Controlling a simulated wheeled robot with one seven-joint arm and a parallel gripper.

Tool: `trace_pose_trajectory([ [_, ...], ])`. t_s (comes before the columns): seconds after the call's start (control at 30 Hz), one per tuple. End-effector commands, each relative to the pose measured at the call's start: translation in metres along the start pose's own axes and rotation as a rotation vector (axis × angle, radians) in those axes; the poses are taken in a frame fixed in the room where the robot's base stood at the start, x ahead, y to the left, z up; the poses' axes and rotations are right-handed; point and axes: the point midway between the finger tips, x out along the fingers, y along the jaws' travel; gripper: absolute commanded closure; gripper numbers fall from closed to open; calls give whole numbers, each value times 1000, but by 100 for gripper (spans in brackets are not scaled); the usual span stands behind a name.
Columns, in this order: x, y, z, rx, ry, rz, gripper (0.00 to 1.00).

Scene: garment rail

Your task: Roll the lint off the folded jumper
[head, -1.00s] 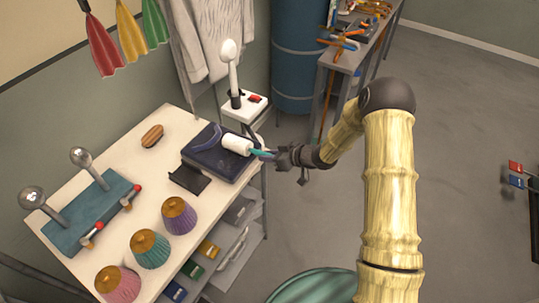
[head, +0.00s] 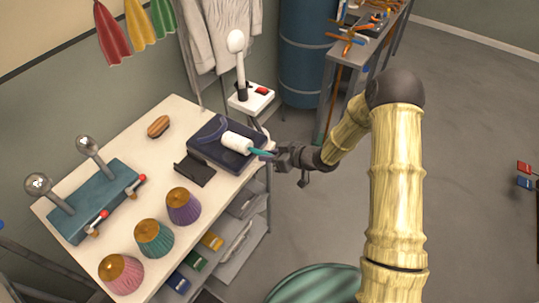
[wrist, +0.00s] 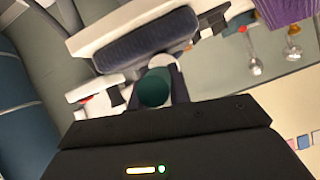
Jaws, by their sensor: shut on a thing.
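The folded jumper (head: 210,150) is a dark navy block on the white table, near its right end. The lint roller (head: 237,142), a white cylinder on a teal handle, lies across its upper face and seems to touch it. My gripper (head: 279,156) is shut on the teal handle, just beyond the table's right edge. In the wrist view the round handle end (wrist: 154,90) faces me, with the dark ribbed jumper (wrist: 160,42) behind it. I cannot make out any lint at this size.
A dark stand (head: 195,170) sits in front of the jumper. Several coloured ribbed cones, including a purple one (head: 183,206), line the front edge. A wooden brush (head: 158,127) lies behind. A white stand (head: 250,100) holds a pale upright tool.

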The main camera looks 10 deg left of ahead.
Motion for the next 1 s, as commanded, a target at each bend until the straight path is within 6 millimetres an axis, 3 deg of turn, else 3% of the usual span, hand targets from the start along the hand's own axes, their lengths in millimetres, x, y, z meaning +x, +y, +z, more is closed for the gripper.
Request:
trace_pose_trajectory([
  [0.57, 2, -33, 6, 2, -4, -1, 100],
  [1.0, 2, -37, 6, 0, -1, 0, 100],
])
